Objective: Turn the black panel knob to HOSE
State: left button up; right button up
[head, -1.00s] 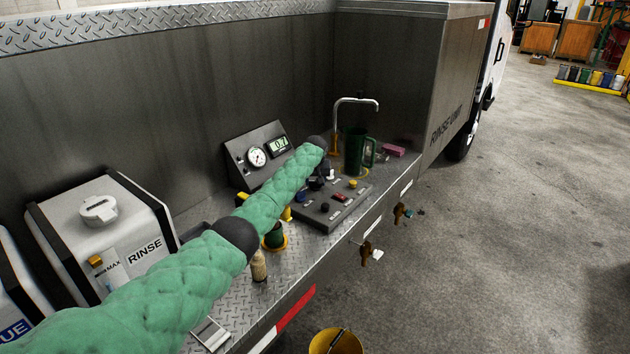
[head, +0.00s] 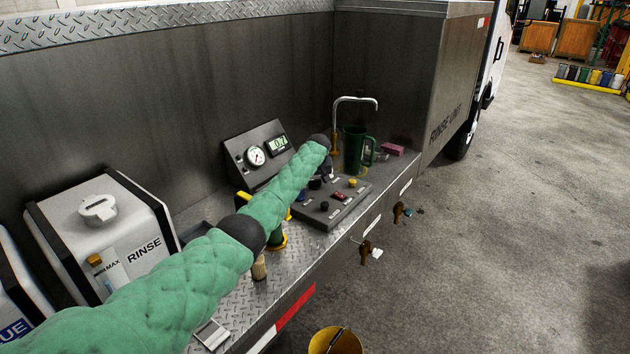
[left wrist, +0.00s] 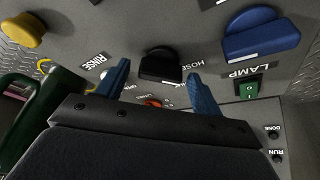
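The black panel knob (left wrist: 160,68) sits on the grey control panel between the RINSE label (left wrist: 94,60) and the HOSE label (left wrist: 186,58). My left gripper (left wrist: 162,80) is open, with one blue finger on each side of the knob; I cannot tell whether either finger touches it. I cannot read clearly which label the knob points to. In the head view the control panel (head: 345,212) lies on the truck deck, and my left arm partly covers its back. My right gripper is not in view.
A blue knob (left wrist: 262,34) and a green LAMP switch (left wrist: 248,90) are close on the right in the wrist view. A yellow knob (left wrist: 22,28) is at left. A green mug (head: 354,150) stands behind the panel. A gauge box (head: 258,155) is beside it.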

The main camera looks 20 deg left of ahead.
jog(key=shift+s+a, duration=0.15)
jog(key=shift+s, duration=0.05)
pick_arm(q)
jog(key=shift+s+d+r, duration=0.1)
jog(key=shift+s+r, duration=0.1)
jog(key=shift+r, duration=0.3)
jog(key=b+v, duration=0.2)
jog(key=v, duration=0.4)
jog(key=shift+r+b, duration=0.3)
jog(key=shift+r, duration=0.05)
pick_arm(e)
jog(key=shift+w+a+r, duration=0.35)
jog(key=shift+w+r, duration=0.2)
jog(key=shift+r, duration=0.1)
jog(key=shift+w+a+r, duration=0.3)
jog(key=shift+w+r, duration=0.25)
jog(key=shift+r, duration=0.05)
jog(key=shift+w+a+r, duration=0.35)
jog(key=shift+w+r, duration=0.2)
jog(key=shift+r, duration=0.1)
pick_arm(q)
jog(key=shift+s, duration=0.1)
jog(key=shift+r, duration=0.1)
